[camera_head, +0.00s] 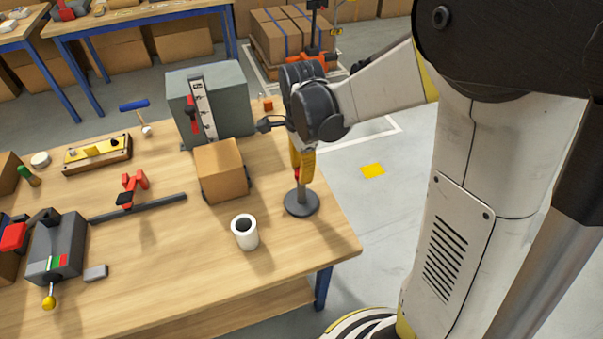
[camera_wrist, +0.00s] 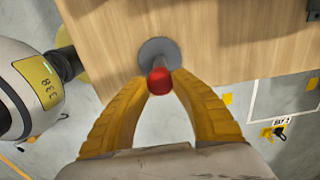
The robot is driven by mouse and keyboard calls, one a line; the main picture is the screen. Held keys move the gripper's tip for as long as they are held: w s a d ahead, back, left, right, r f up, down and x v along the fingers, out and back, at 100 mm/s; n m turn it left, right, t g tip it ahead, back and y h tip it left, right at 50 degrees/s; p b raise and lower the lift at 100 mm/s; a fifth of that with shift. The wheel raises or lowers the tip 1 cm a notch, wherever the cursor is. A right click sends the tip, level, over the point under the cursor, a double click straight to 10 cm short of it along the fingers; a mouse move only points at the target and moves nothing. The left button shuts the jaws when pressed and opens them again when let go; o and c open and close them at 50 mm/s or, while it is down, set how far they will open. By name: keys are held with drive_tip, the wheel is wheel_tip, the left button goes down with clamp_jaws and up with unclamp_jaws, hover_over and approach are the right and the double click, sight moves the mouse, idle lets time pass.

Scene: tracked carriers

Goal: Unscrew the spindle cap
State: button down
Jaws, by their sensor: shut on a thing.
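The spindle stands upright on the right side of the wooden table, with a round dark grey base (camera_head: 301,203) and a thin post. The base also shows in the wrist view (camera_wrist: 157,49). The red spindle cap (camera_wrist: 160,81) tops the post and sits between my yellow fingertips in the wrist view. My gripper (camera_head: 301,172) comes down on the spindle from above and is shut on the cap. In the head view the fingers hide most of the cap. I cannot tell how far the cap is turned on its post.
A white cup-like cylinder (camera_head: 244,232) stands to the front left of the spindle. A cardboard box (camera_head: 221,170) and a grey cabinet (camera_head: 226,98) stand to the left and behind. A red clamp on a dark rail (camera_head: 160,203) lies further left. The table's right edge is close.

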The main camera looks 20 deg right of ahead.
drive_tip(key=n, duration=0.5)
drive_tip(key=shift+n, duration=0.4)
drive_tip(key=n, duration=0.4)
drive_tip(key=shift+n, duration=0.6)
drive_tip(key=n, duration=0.7)
drive_tip(key=shift+n, duration=0.4)
drive_tip(key=shift+r+n, duration=0.15)
drive_tip(key=shift+n, duration=1.05)
drive_tip(key=shift+r+p, duration=0.2)
drive_tip(key=shift+p, duration=0.1)
drive_tip(key=shift+r+p, duration=0.95)
drive_tip(key=shift+r, duration=0.3)
